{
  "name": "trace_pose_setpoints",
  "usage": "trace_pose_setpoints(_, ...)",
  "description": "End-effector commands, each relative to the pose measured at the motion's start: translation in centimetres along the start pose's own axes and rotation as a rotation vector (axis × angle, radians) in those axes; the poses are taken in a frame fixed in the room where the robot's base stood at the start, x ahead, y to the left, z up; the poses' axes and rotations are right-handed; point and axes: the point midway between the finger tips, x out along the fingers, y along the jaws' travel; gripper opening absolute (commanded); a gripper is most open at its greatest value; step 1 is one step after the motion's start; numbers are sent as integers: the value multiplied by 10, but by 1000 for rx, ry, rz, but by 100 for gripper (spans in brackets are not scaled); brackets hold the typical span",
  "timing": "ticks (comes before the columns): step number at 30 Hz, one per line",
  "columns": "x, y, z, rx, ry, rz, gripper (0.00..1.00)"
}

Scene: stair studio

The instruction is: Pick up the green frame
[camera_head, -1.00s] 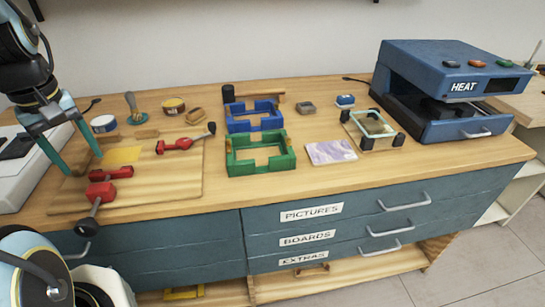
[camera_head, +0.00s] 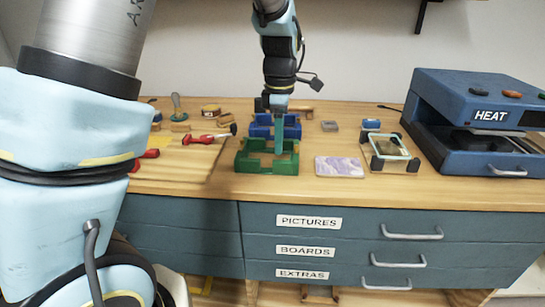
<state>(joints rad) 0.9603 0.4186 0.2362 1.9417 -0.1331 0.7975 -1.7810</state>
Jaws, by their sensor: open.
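The green frame (camera_head: 252,165) lies on the wooden bench top, in front of the blue frame. My gripper (camera_head: 279,148) points straight down over the green frame, with its teal fingers seen edge-on. The fingertips are at the frame's back right part. The gripper is open and holds nothing that I can see. I cannot tell whether a finger touches the frame or is just above it. The fingers hide a little of the green frame and of the blue frame (camera_head: 259,130).
A purple patterned tile (camera_head: 339,167) lies to the right, beside a glass-topped clamp frame (camera_head: 389,147). The blue heat press (camera_head: 460,158) stands at the right. A red clamp (camera_head: 207,139) lies on a board at left. My arm hides the bench's far left.

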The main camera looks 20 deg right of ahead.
Motion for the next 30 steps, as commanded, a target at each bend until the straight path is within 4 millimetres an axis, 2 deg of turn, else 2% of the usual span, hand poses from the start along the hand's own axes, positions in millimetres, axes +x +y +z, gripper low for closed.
trace_pose_setpoints(3, 14, 0, 0, 1, 1, -2, 56)
trace_pose_setpoints(8, 23, -1, -1, 1, 1, -2, 56)
trace_pose_setpoints(18, 67, -2, -4, 1, 0, -1, 56)
trace_pose_setpoints(26, 71, -2, -4, 2, 0, 1, 56)
trace_pose_setpoints(30, 71, -2, -4, 2, 0, 1, 43)
